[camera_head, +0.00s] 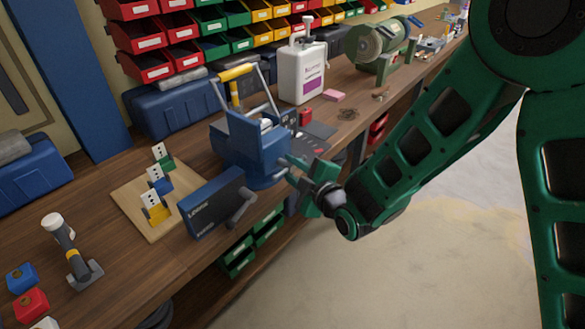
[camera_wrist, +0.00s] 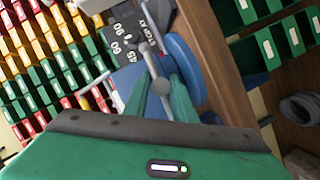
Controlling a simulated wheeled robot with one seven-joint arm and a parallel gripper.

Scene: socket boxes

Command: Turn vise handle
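The blue bench vise (camera_head: 252,150) stands at the front edge of the wooden workbench. In the wrist view, its grey metal handle (camera_wrist: 152,60) is a thin bar with a round knob, in front of the blue vise body (camera_wrist: 186,68). My gripper (camera_head: 290,167) reaches the vise from the right, at its front side. In the head view the handle is mostly hidden by my gripper.
A dark blue box with a grey lever (camera_head: 218,203) sits left of the vise at the bench edge. Open floor lies in front of the bench.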

